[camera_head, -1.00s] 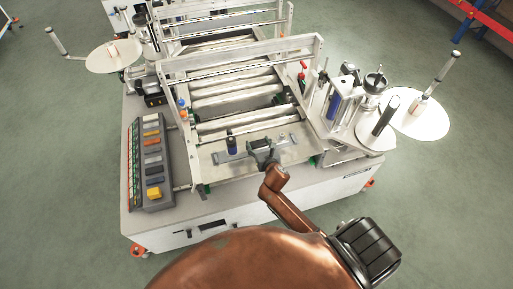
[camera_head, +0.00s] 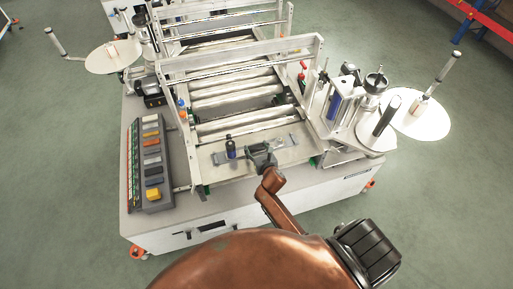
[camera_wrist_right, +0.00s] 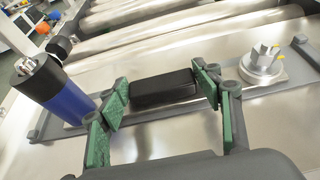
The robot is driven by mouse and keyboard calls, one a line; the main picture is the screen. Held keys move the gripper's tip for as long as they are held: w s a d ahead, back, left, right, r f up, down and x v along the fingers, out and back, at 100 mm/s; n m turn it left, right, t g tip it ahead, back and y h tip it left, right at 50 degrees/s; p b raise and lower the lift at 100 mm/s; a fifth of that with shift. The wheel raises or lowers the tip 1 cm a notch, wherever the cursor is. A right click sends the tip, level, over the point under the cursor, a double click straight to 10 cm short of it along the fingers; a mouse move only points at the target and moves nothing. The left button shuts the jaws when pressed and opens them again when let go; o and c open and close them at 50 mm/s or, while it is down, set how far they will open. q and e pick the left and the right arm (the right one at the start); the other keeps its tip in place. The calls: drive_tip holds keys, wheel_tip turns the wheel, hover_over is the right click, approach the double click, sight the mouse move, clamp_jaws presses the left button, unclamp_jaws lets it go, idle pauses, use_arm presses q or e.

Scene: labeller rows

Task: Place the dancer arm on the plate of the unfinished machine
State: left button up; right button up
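The dancer arm is a grey bar with a dark-topped blue roller (camera_head: 230,149) at its left end, a black block (camera_wrist_right: 163,88) in the middle and a metal hub (camera_wrist_right: 262,64) at its right end. It appears to lie flat along the shiny metal plate (camera_head: 290,154) at the near end of the machine. My right gripper (camera_head: 262,158) is at the bar's middle. In the wrist view its green-padded fingers (camera_wrist_right: 165,95) stand apart on either side of the black block, with gaps visible. My left gripper is not in view.
Behind the plate are several rollers (camera_head: 235,105) between side rails under a raised crossbar (camera_head: 240,60). A grey panel with coloured buttons (camera_head: 152,165) stands left. Posts and a white disc (camera_head: 420,115) stand right. A second disc (camera_head: 112,57) is back left.

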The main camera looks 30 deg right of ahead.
drive_tip(key=o, duration=0.4)
drive_tip(key=shift+c, duration=0.2)
drive_tip(key=shift+r, duration=0.1)
drive_tip(key=v, duration=1.2)
drive_tip(key=shift+p, duration=0.4)
drive_tip(key=shift+s, duration=0.1)
